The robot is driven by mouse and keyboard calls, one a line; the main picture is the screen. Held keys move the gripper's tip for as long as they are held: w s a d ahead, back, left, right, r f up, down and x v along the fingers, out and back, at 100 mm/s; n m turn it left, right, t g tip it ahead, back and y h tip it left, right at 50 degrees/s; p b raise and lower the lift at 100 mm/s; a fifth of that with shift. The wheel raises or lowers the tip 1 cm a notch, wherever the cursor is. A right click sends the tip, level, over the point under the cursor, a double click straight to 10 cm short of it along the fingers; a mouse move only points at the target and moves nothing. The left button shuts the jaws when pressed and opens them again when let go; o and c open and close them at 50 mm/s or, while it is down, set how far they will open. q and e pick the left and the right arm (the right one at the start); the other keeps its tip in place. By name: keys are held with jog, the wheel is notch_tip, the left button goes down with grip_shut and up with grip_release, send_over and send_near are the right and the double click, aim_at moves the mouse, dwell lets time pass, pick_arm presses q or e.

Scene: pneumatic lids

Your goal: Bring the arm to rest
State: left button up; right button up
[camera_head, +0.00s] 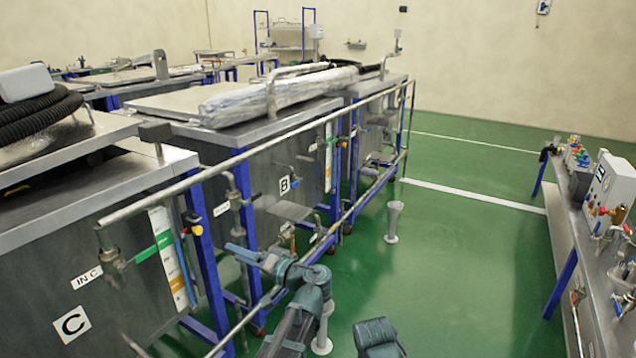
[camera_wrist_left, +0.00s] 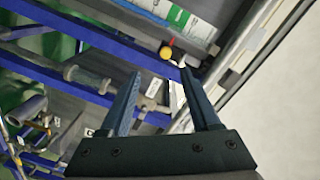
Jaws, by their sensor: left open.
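My left arm (camera_head: 298,310) rises from the bottom middle of the head view and bends left toward the metal handrail. Its left gripper (camera_head: 238,252) is near the rail and the blue posts of the tank marked B. In the left wrist view the two dark fingers (camera_wrist_left: 162,73) are spread apart with nothing between them. Blue frame bars, pipes and a valve with a yellow knob (camera_wrist_left: 166,53) show beyond the fingers. I cannot tell whether the fingers touch anything. A part of my other arm shows at the bottom middle; its gripper is out of view.
Steel tanks marked C (camera_head: 72,325) and B (camera_head: 284,184) line the left behind a handrail (camera_head: 270,142). A pale pedestal (camera_head: 393,222) stands on the green floor. A bench with a control box (camera_head: 606,190) is at right.

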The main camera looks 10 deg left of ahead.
pick_arm(q)
jog(key=s+d+f+m+g+h, duration=0.1)
jog(key=s+d+f+g+h, duration=0.1)
jog(key=s+d+f+h, duration=0.35)
jog(key=s+d+f+m+g+h, duration=0.1)
jog(key=s+d+f+h, duration=0.15)
jog(key=f, duration=0.55)
jog(key=s+d+f+m+g+h, duration=0.2)
jog(key=s+d+f+h, duration=0.2)
jog(key=s+d, duration=0.3)
jog(key=s+d+f+m+g+h, duration=0.2)
jog(key=s+d+f+h, duration=0.15)
jog(key=s+d, duration=0.35)
notch_tip(320, 180, up, 30)
jog(key=w+p, duration=0.1)
jog(key=p, duration=2.8)
jog(key=shift+d+f+n+p, duration=0.15)
jog(key=shift+d+n+p, duration=0.15)
jog(key=shift+d+p, duration=0.1)
